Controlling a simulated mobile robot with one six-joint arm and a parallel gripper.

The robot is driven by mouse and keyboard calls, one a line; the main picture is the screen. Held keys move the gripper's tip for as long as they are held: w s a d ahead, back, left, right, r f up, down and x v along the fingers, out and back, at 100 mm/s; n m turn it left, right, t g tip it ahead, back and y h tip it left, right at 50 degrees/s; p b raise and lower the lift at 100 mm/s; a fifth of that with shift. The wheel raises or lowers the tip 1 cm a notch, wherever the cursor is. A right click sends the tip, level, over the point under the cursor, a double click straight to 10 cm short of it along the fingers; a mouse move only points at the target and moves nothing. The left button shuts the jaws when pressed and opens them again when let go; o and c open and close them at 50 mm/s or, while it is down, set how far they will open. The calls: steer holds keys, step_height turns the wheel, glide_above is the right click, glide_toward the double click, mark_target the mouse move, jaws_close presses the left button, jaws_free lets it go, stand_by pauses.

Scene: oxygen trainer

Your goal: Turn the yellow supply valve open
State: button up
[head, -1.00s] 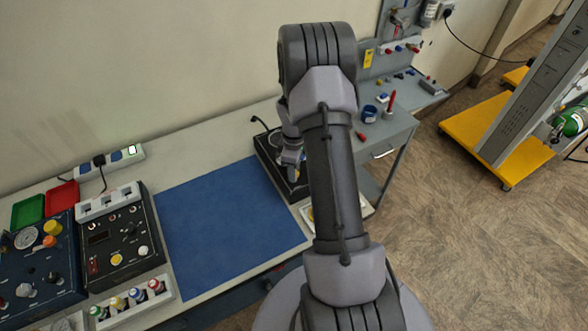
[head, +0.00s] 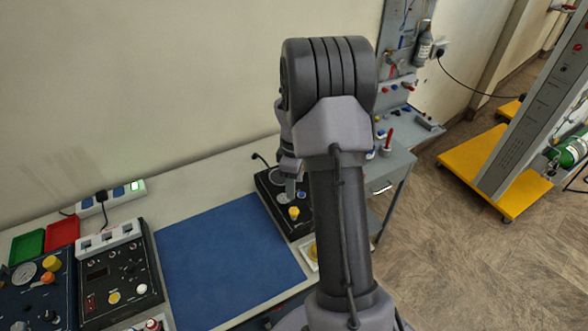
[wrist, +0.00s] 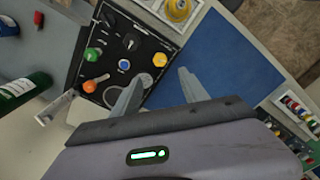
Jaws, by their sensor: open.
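A yellow knob (head: 294,213) stands on the black panel (head: 270,205) right of the blue mat. Another yellow knob (head: 52,263) is on the dark blue panel at far left; I cannot tell which is the supply valve.
The blue mat (head: 228,255) is bare. A white tray (head: 310,262) with a yellow round part sits beside the black panel. A second black panel (head: 118,275) is left of the mat. A green cylinder (wrist: 22,92) lies near the wrist view's left edge.

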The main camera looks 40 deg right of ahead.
step_height(320, 180, up, 5)
steer(key=shift+r+p, duration=0.2)
steer(key=shift+p, duration=0.1)
steer(key=s+a+r+m+t+b, duration=0.25)
steer(key=a+b, duration=0.35)
steer(key=a, duration=0.4)
steer(key=s+a+r+m+t+b, duration=0.1)
steer(key=s+a+r+m+b, duration=0.15)
steer(key=a+b, duration=0.5)
steer(key=s+a+f+m+t+y+b, duration=0.1)
steer(key=s+a+f+m+b, duration=0.1)
steer(key=s+a, duration=0.4)
steer(key=s+a+f+m+t+y+b, duration=0.1)
steer(key=s+a+f+m+b, duration=0.2)
steer(key=s+a, duration=0.3)
steer(key=shift+s+a+f+m, duration=0.15)
steer(key=shift+s+a+m, duration=0.2)
steer(key=shift+a, duration=0.35)
steer(key=shift+w, duration=0.1)
